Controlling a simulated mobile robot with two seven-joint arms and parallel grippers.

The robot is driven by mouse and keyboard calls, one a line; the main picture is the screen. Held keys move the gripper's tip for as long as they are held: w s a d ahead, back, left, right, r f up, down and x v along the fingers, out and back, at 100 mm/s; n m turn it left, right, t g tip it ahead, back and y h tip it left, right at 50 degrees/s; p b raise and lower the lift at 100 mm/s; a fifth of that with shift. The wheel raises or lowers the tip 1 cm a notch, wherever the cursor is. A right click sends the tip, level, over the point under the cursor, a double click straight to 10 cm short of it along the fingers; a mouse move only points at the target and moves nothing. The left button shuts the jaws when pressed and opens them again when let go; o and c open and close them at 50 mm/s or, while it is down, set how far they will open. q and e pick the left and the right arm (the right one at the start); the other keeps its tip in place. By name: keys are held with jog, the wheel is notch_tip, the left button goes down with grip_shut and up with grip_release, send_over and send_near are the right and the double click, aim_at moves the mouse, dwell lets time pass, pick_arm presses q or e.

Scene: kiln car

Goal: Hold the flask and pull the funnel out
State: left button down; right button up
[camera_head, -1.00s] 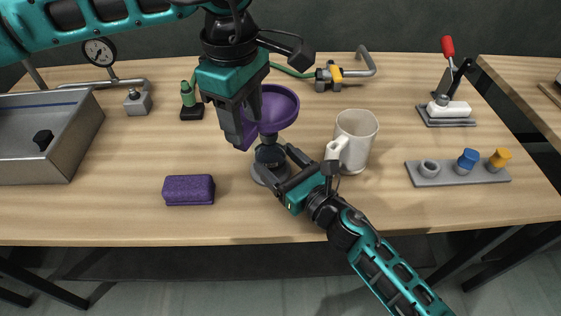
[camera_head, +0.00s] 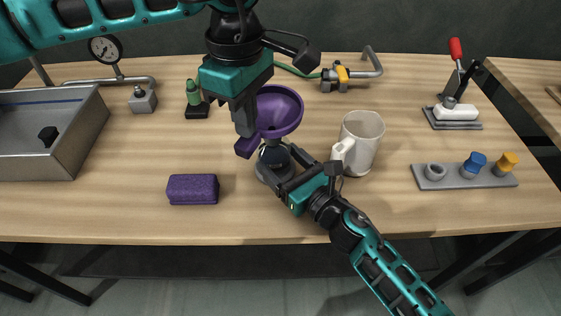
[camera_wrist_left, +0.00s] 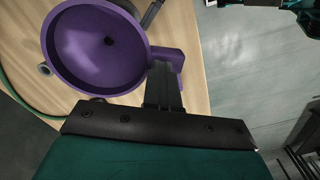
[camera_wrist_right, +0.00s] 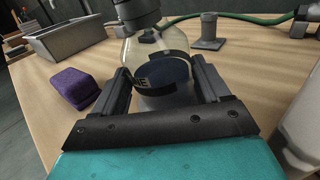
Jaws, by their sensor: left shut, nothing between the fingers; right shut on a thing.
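The purple funnel (camera_head: 280,110) stands over the flask (camera_head: 272,160), its wide mouth up and a purple tab at its side. Its stem runs down to the flask's neck; how deep it sits is hidden. My left gripper (camera_head: 245,132) is shut and empty, its fingertips right beside the funnel's tab. In the left wrist view the closed fingers (camera_wrist_left: 163,82) overlap the tab (camera_wrist_left: 172,58). My right gripper (camera_head: 282,172) is shut on the flask. In the right wrist view the clear flask with a dark label (camera_wrist_right: 158,72) is between the fingers (camera_wrist_right: 160,88).
A white mug (camera_head: 360,140) stands close to the right of my right gripper. A purple sponge-like block (camera_head: 193,189) lies to the left. A metal tray (camera_head: 75,150), a green-topped bottle (camera_head: 194,98) and a peg rack (camera_head: 450,178) stand farther off. The front table strip is clear.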

pick_arm(q)
jog(key=shift+f, duration=0.1)
jog(key=c, duration=1.4)
grip_release()
notch_tip(320, 180, up, 12)
jog(key=shift+r, duration=0.2)
jog(key=shift+o, duration=0.4)
